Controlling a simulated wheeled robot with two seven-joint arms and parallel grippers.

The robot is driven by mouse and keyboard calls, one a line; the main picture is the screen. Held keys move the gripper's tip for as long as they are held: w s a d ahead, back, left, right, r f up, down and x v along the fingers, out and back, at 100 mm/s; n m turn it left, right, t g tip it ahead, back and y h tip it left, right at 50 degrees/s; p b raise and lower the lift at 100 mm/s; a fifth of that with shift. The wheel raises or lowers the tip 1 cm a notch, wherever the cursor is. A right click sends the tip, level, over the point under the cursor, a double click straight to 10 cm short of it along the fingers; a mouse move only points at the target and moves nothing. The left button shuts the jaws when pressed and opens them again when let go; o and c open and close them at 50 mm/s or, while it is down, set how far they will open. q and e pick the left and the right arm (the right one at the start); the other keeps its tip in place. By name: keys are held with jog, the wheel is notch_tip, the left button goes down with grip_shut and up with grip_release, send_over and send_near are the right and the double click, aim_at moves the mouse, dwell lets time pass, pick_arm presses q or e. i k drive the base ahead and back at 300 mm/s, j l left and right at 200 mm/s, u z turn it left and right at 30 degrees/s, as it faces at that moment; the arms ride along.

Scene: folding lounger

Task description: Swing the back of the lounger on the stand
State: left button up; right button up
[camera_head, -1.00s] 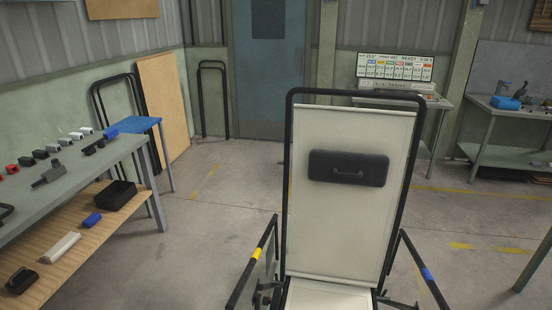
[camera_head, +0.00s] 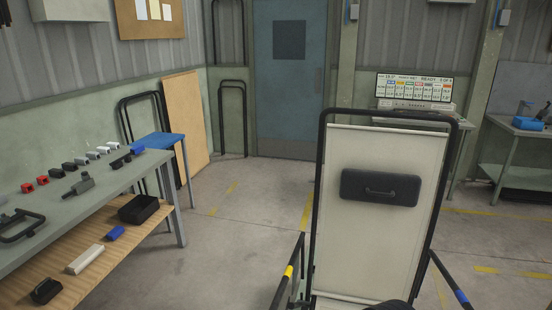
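The lounger's back (camera_head: 370,240) stands nearly upright at the right of centre in the head view. It is a cream panel in a black tube frame. A dark headrest pad (camera_head: 380,188) with a small handle is fixed across its upper part. The lounger's left armrest (camera_head: 289,271) has a yellow band and its right armrest (camera_head: 450,281) a blue band. The seat is almost wholly below the picture's lower edge. A small dark shape shows at the bottom edge before the back; I cannot tell what it is. Neither of my grippers can be made out.
A grey workbench (camera_head: 82,205) with small devices runs along the left, with a wooden lower shelf (camera_head: 150,238). A blue-topped stool or table (camera_head: 160,141) adjoins it. A display board (camera_head: 413,87) and a bench stand behind the lounger. The floor (camera_head: 230,240) between bench and lounger is clear.

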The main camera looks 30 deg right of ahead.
aim_at(367, 254)
jog(key=i+j+u, duration=0.1)
jog(key=i+j, duration=0.15)
jog(key=j, duration=0.25)
jog(key=i+j+u, duration=0.1)
jog(key=i+j, duration=0.2)
jog(key=j, duration=0.2)
jog(key=i+j+u, duration=0.1)
jog(key=i+j, duration=0.2)
jog(key=j, duration=0.15)
jog(key=i+z, duration=0.45)
jog(key=i+j+z, duration=0.25)
jog(key=i+z, duration=0.2)
jog(key=i+l+z, duration=0.2)
jog(key=i+z, duration=0.25)
jog(key=i, duration=0.2)
jog(key=i+z, duration=0.5)
jog(key=i, duration=0.15)
jog(key=i+j+z, duration=0.1)
jog(key=i+z, duration=0.2)
jog(key=i, duration=0.25)
jog(key=i+j+z, duration=0.35)
jog(key=i, duration=0.2)
jog(key=i+j+z, duration=0.3)
jog(key=i, duration=0.25)
